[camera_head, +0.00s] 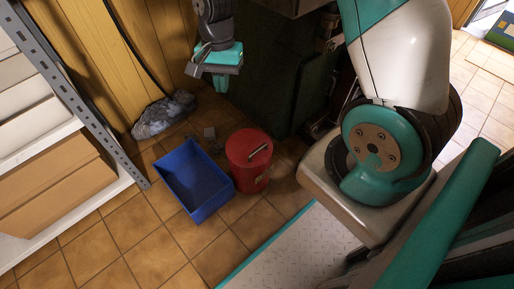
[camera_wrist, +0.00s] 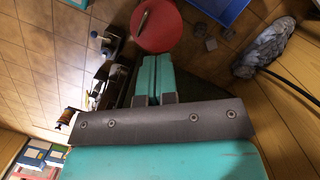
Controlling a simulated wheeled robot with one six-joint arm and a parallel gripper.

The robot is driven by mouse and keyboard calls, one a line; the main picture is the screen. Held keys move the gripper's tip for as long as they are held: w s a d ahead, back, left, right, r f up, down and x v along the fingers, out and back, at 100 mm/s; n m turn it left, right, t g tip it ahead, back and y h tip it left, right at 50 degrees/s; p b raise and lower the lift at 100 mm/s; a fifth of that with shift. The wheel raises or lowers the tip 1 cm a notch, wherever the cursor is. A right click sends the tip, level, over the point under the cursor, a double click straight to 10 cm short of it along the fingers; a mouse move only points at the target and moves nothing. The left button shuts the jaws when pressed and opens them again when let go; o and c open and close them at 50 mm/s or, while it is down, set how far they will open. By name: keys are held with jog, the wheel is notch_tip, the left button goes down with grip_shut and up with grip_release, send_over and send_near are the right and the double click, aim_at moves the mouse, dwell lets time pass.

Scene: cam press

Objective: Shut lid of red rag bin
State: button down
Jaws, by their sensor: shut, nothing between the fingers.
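The red rag bin (camera_head: 249,178) stands on the tiled floor in the middle of the head view. Its round red lid (camera_head: 240,146) with a pale bar handle lies over the top, and I see no gap under it from here. The lid also shows at the top of the wrist view (camera_wrist: 150,38), just beyond my fingertips. My gripper (camera_head: 221,86) is up and to the left of the bin in the head view, apart from it. In the wrist view its teal fingers (camera_wrist: 154,62) are together, with nothing between them.
A blue open crate (camera_head: 193,180) stands close against the bin's left side. A grey crumpled bag (camera_head: 163,114) lies by the wooden wall. A shelf rack (camera_head: 85,115) is at left. A dark green machine (camera_head: 270,75) stands behind the bin. Tiles in front are clear.

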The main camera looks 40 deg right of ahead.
jog(key=d+f+m+g+h+b, duration=0.1)
jog(key=d+f+m, duration=0.3)
jog(key=f, duration=0.4)
jog(key=d+f+m+g+b, duration=0.1)
jog(key=d+f+m, duration=0.2)
jog(key=d+f, duration=0.35)
jog(key=b+x, duration=0.2)
jog(key=x, duration=0.3)
jog(key=w+a+b+x, duration=0.1)
jog(key=x, duration=0.4)
jog(key=b+x, duration=0.2)
jog(key=x, duration=0.3)
jog(key=shift+w+a+f+b, duration=0.3)
jog(key=shift+f+b, duration=0.05)
jog(key=shift+f, duration=0.05)
jog(key=s+p+v, duration=0.1)
jog(key=p+v, duration=0.6)
jog(key=v, duration=0.7)
jog(key=shift+a+r, duration=0.2)
